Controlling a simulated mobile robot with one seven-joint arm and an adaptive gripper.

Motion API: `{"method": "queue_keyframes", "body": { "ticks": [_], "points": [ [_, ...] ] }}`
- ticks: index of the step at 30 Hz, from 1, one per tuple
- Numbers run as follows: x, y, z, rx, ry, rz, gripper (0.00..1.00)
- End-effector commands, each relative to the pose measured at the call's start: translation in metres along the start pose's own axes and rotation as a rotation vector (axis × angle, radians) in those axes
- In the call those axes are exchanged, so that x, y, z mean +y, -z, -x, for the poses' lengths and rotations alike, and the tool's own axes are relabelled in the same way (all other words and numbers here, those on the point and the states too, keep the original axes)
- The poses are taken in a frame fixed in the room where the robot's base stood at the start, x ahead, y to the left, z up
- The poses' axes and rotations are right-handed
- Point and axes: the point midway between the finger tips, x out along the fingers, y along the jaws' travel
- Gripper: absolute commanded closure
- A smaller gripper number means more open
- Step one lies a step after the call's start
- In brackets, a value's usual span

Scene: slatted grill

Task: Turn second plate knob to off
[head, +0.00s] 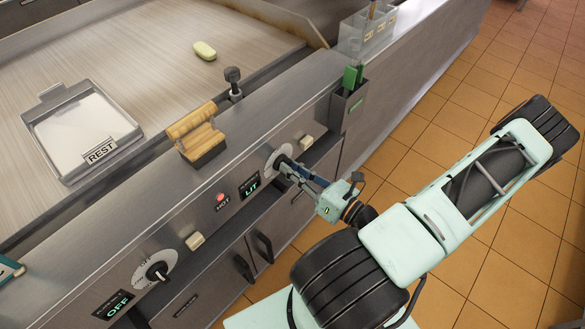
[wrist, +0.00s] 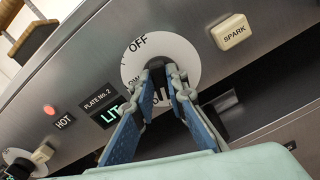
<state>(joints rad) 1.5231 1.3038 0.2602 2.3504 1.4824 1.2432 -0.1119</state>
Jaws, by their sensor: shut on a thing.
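The second plate knob (wrist: 158,77) is dark and sits at the middle of a white dial (wrist: 184,50) on the grill's front panel. The dial (head: 275,157) also shows in the head view, partly hidden by my gripper. My gripper (wrist: 160,74) is shut on the knob, one blue-padded finger on each side; it reaches the panel from the right in the head view (head: 284,164). OFF is printed at the dial's upper left in the wrist view. The "PLATE No. 2" display (wrist: 109,115) reads LIT. My fingers hide most of the knob, so its pointing direction is unclear.
A red HOT lamp (head: 220,197) glows beside the display. A cream SPARK button (wrist: 231,32) is right of the dial. Another knob (head: 157,270) has a display (head: 113,305) reading OFF. A wooden-handled block (head: 197,135) and a REST tray (head: 83,130) lie above the panel.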

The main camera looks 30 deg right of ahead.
Motion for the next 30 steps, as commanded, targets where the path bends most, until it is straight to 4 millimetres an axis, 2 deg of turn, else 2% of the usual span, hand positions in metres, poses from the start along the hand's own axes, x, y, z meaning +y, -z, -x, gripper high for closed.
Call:
{"method": "queue_keyframes", "body": {
  "ticks": [8, 14, 30],
  "points": [
    [0.0000, -0.0004, 0.0001, 0.001, 0.000, -0.033, 1.00],
    [-0.0001, -0.0010, -0.0001, 0.000, 0.000, -0.133, 1.00],
    [-0.0020, 0.0003, 0.0001, 0.001, -0.001, -0.623, 1.00]
  ]
}}
